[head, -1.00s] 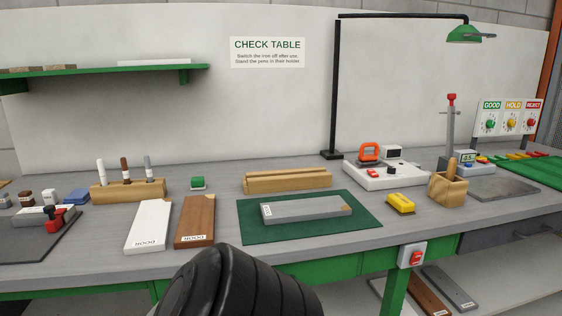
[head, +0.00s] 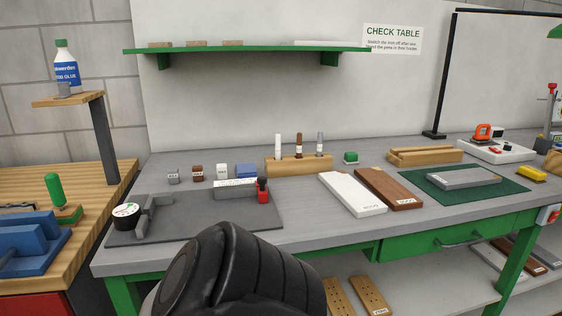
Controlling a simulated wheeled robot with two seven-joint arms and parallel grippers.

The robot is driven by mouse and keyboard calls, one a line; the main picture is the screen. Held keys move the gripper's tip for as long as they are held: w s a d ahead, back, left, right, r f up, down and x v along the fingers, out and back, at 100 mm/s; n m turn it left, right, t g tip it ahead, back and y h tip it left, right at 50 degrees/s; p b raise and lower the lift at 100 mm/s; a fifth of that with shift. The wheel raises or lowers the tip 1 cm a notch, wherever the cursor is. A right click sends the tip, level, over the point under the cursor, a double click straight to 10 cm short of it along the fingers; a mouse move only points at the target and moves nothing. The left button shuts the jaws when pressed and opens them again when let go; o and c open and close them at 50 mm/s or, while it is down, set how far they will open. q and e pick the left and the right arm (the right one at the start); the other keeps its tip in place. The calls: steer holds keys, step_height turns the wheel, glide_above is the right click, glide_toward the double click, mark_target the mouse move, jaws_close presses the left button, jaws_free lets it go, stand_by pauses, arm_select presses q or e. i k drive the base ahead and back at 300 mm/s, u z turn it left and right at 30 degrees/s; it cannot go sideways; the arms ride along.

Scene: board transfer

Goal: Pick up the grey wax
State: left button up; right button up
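A small grey block with a label (head: 173,177), which looks like the grey wax, stands on the grey table near its back left. It is the leftmost in a row with a brown block (head: 197,173) and a white block (head: 222,171). Nothing touches it and it is fully visible. A black part of my own arm fills the bottom middle of the head view. Neither gripper's fingers show.
A blue block (head: 246,170) and wooden pen holder (head: 298,165) stand to the right. A green shelf (head: 245,57) hangs above.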

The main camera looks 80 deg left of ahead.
mark_target(173, 173)
steer(key=k, duration=0.4)
steer(key=u, duration=1.1)
